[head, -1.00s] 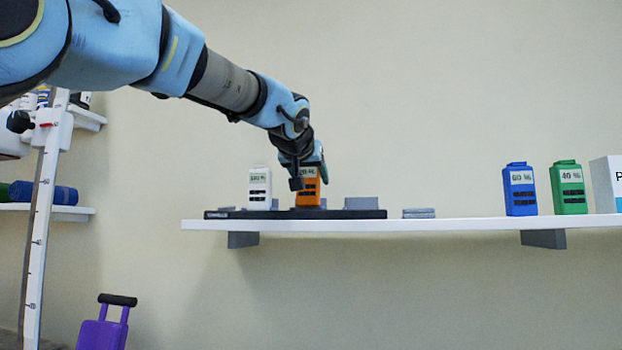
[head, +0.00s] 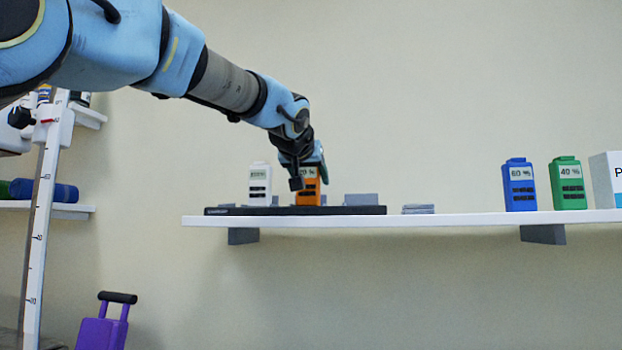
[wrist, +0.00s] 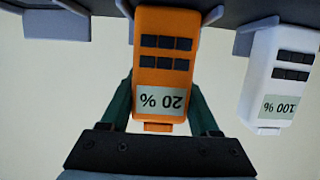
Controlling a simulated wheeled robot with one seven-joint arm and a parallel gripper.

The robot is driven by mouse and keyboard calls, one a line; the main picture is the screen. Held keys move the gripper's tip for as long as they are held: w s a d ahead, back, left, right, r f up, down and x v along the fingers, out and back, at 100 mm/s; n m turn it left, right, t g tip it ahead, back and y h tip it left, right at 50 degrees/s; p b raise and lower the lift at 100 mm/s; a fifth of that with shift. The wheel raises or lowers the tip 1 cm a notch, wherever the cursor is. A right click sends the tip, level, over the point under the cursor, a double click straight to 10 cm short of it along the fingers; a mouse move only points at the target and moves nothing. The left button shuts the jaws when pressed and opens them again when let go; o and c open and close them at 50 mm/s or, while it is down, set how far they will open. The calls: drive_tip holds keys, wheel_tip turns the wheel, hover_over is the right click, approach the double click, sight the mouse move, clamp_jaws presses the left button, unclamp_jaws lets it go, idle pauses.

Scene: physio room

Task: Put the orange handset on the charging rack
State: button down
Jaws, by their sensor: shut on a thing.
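The orange handset (head: 308,190), with a 20 % display, stands upright at the charging rack (head: 364,211), a black bar with grey holders on the wall shelf. In the wrist view the orange handset (wrist: 164,65) sits between my fingers, with its lower end at the rack (wrist: 220,12). My gripper (head: 312,168) is shut on the handset's top part; the wrist view also shows my gripper (wrist: 165,105). A white handset (head: 259,185) reading 100 % stands in the rack to the left; it also shows in the wrist view (wrist: 283,75). Whether the orange one is fully seated is hidden.
The white shelf (head: 460,220) carries a flat grey stack (head: 418,209), a blue handset (head: 519,186), a green handset (head: 567,184) and a white box (head: 607,180). An empty grey holder (head: 361,199) is right of the orange handset.

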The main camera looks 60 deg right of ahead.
drive_tip(key=shift+c, duration=0.2)
unclamp_jaws()
drive_tip(key=b+v, duration=0.4)
drive_tip(key=v, duration=0.6)
drive_tip(key=shift+a, duration=0.35)
drive_tip(key=shift+s+r, duration=0.1)
